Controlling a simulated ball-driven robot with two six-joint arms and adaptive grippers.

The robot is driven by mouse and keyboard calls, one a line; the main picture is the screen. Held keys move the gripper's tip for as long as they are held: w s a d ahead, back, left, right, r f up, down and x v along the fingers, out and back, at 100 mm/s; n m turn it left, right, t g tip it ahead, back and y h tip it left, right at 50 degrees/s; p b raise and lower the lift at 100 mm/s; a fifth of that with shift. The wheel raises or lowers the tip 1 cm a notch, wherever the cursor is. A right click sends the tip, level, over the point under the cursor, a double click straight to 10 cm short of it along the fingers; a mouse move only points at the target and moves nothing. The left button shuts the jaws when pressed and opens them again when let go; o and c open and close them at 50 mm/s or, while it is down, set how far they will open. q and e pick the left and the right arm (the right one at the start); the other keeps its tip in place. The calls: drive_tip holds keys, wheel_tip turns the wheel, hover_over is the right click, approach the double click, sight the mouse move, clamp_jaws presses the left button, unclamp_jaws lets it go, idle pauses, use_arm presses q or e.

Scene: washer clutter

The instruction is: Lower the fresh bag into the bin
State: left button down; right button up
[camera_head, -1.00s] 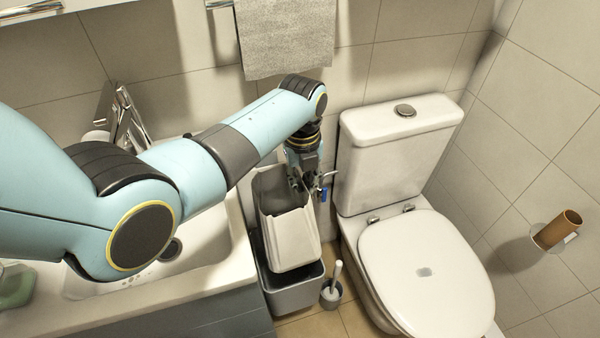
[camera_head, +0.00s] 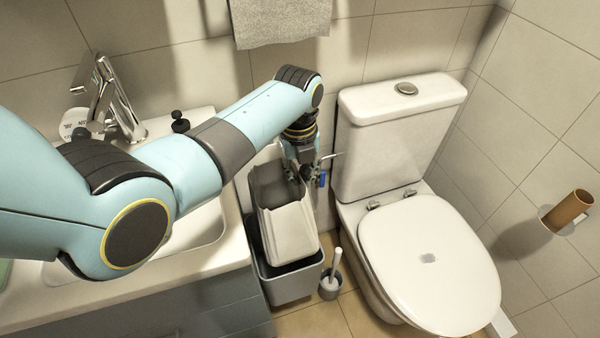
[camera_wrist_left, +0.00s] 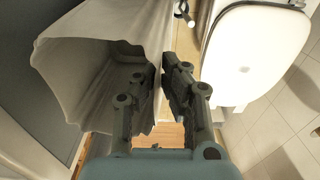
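The fresh bag (camera_head: 290,232) is pale grey-white, open at the top and slightly tilted. It is over the grey bin (camera_head: 292,288), its lower end at or just inside the bin's rim; the exact depth is hard to tell. My left gripper (camera_head: 306,180) is at the bag's upper edge on the toilet side. In the left wrist view the fingers (camera_wrist_left: 160,85) straddle the wall of the bag (camera_wrist_left: 95,60), one inside and one outside, and close on it. The bin's inside is mostly hidden by the bag. My right gripper is not in view.
The toilet (camera_head: 425,255) stands close on the right, its lid shut. A toilet brush (camera_head: 332,280) stands beside the bin. The sink counter (camera_head: 150,280) borders the bin on the left. The wall is close behind, with a hanging towel (camera_head: 282,20).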

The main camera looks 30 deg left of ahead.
use_arm(q)
drive_tip(key=shift+s+a+p, duration=0.15)
drive_tip(key=shift+s+p, duration=0.05)
drive_tip(key=shift+p, duration=0.55)
idle(0.7)
drive_tip(key=shift+f, duration=0.1)
idle(0.4)
drive_tip(key=shift+f+b, duration=0.65)
drive_tip(key=shift+f, duration=0.4)
drive_tip(key=shift+f+b, duration=0.65)
drive_tip(key=shift+f, duration=0.35)
drive_tip(key=shift+f+b, duration=0.65)
drive_tip(key=shift+f, duration=0.2)
drive_tip(key=shift+f, duration=0.1)
